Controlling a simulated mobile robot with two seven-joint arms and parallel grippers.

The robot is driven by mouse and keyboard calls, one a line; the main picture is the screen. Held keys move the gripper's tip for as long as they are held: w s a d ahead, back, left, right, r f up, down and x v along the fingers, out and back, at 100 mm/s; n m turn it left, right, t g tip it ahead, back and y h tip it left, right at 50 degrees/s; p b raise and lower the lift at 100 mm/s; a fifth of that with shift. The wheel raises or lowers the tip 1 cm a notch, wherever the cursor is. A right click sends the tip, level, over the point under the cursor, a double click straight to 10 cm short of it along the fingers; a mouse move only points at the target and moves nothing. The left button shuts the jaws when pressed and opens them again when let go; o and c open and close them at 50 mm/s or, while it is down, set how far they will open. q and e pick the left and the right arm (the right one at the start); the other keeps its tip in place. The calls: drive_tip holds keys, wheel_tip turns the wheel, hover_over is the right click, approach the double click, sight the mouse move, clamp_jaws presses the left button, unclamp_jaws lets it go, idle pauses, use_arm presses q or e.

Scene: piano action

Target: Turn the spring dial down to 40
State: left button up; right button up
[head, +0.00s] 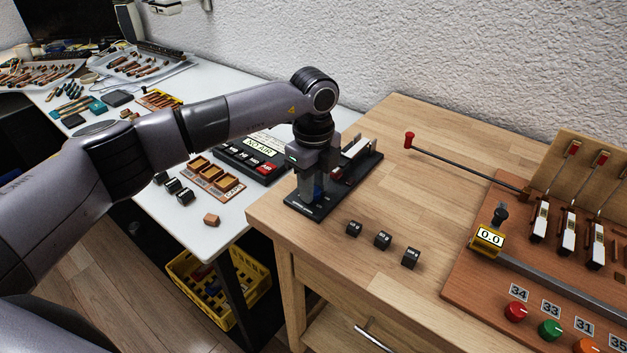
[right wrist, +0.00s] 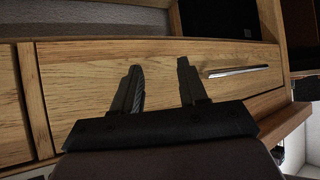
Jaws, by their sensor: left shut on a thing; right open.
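My left gripper (head: 311,192) points straight down over the near end of a black fixture (head: 368,165) at the left edge of the wooden table. It is shut on a part there, which looks like the spring dial, but the fingers and hand mostly hide it. A bit of blue shows by the fingers. No dial number can be read. My right gripper shows in the right wrist view (right wrist: 162,88), open and empty, with its two fingers apart in front of a wooden drawer front (right wrist: 230,55).
Several black weights (head: 382,240) stand in front of the fixture. A red-tipped lever (head: 409,140) reaches across the table. A yellow 0.0 gauge (head: 487,239) and coloured buttons (head: 549,330) are at right. A white bench (head: 215,232) with trays stands left.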

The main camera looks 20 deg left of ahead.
use_arm(q)
drive_tip(key=n+p, duration=0.1)
drive_tip(key=n, duration=0.4)
drive_tip(key=shift+r+n, duration=0.1)
drive_tip(key=shift+n, duration=0.2)
idle(0.4)
drive_tip(key=o, duration=1.1)
drive_tip(key=shift+c, duration=0.2)
drive_tip(key=shift+r, duration=3.55)
